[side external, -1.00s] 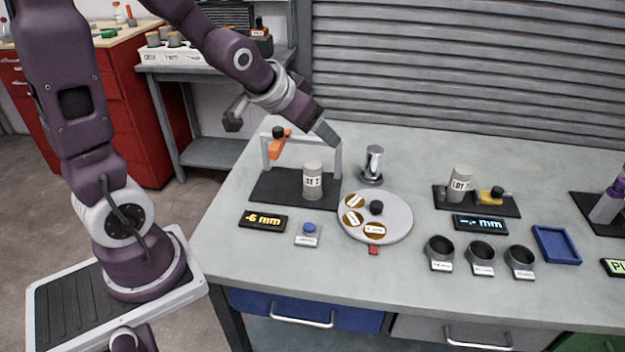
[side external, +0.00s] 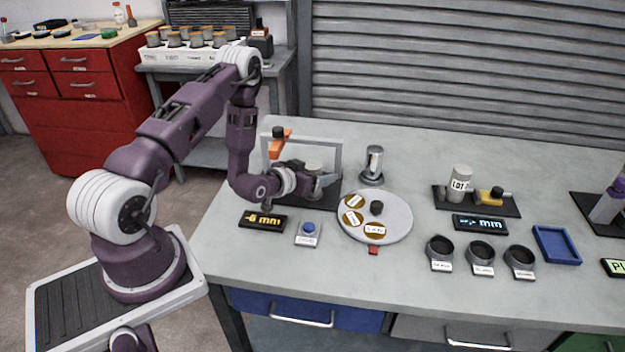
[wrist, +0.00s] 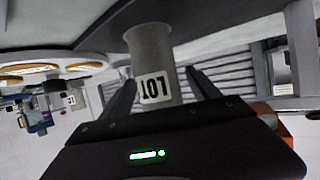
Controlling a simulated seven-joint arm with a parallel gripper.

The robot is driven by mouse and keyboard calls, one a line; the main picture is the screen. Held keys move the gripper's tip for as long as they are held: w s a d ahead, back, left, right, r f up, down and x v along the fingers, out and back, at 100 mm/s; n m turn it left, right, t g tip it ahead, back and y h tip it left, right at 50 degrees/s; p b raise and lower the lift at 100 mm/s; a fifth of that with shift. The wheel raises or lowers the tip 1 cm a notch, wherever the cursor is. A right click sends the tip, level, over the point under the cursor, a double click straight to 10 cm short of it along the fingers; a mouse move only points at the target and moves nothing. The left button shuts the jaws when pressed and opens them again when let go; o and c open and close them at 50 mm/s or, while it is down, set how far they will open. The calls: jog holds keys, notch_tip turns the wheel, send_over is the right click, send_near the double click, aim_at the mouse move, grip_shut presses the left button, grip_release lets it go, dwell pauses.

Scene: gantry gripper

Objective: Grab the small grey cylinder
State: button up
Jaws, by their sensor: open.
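A small grey cylinder (side external: 314,167) with a white LOT label stands on the dark pad under the small grey gantry. My gripper (side external: 311,186) is low beside it and hides its lower part in the side view. In the wrist view the cylinder (wrist: 150,48) stands between the two dark fingers of my open gripper (wrist: 163,90). Whether either finger touches it I cannot tell. A second grey LOT cylinder (side external: 460,183) stands on another dark pad to the right.
The gantry frame (side external: 338,160) with an orange arm (side external: 280,143) stands close behind my gripper. A round turntable (side external: 395,222) and a silver cylinder on a base (side external: 373,165) are to the right. A blue button (side external: 309,227) and a display (side external: 262,221) are in front.

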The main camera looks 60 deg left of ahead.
jog(key=shift+w+a+f, duration=0.2)
jog(key=shift+w+f, duration=0.05)
jog(key=shift+w, duration=0.35)
grip_shut()
jog(key=shift+r, duration=0.15)
